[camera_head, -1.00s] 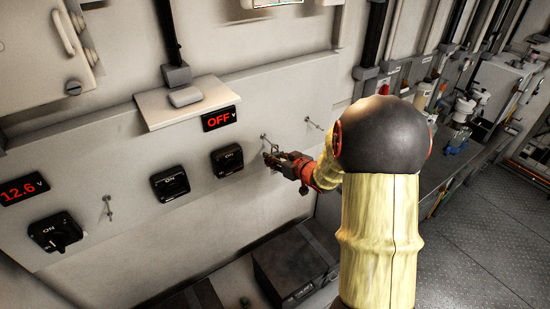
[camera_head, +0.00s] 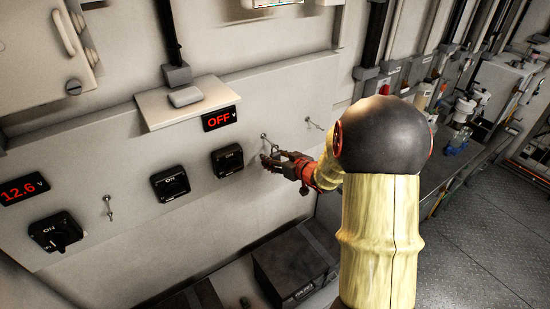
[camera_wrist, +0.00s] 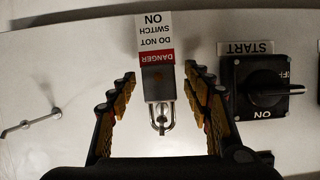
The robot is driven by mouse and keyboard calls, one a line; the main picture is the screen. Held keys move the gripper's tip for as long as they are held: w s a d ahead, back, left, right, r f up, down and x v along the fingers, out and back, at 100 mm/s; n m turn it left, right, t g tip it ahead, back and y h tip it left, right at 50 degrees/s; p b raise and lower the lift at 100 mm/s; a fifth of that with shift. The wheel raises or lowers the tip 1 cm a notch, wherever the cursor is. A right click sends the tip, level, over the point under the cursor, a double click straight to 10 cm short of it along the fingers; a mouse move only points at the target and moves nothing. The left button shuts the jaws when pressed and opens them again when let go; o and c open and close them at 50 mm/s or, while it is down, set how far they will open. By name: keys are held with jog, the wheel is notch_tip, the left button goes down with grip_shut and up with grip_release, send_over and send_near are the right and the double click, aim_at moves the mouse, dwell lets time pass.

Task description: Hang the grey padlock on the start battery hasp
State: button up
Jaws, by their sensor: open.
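The grey padlock (camera_wrist: 158,84) is in the wrist view, between my fingers, with a red and white danger tag (camera_wrist: 154,40) at its body. Its shackle (camera_wrist: 163,121) appears looped through the start battery hasp (camera_wrist: 160,123), but the exact threading is too small to be sure. My gripper (camera_wrist: 159,74) is open, with a finger on each side and gaps to the padlock. In the head view my gripper (camera_head: 270,161) is at the wall panel, just below the hasp (camera_head: 264,138), and mostly hides the padlock.
The START switch (camera_wrist: 264,88) sits close beside my finger in the wrist view; it also shows in the head view (camera_head: 228,160). Another hasp (camera_head: 309,121) is to the right. A second switch (camera_head: 170,183) and a lit OFF display (camera_head: 219,118) are on the panel.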

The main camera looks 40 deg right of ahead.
jog(key=v, duration=1.2)
jog(key=s+d+f+m+g+h, duration=0.2)
jog(key=s+d+f+g+h, duration=0.25)
jog(key=s+d+f, duration=0.3)
jog(key=s+a+r+m+g+b, duration=0.1)
jog(key=s+a+m+g, duration=0.1)
jog(key=s+g, duration=0.45)
jog(key=s+a+r+n+t+y+b, duration=0.1)
jog(key=a+r+b, duration=0.1)
jog(key=a, duration=0.9)
jog(key=s+a+r+n+t+y+b, duration=0.1)
jog(key=s+a+r+n+y+b, duration=0.1)
jog(key=a, duration=0.9)
jog(key=s+a+r+n+t+y+b, duration=0.1)
jog(key=s+a+r+n+y+b, duration=0.1)
jog(key=a, duration=0.9)
jog(key=shift+r, duration=0.9)
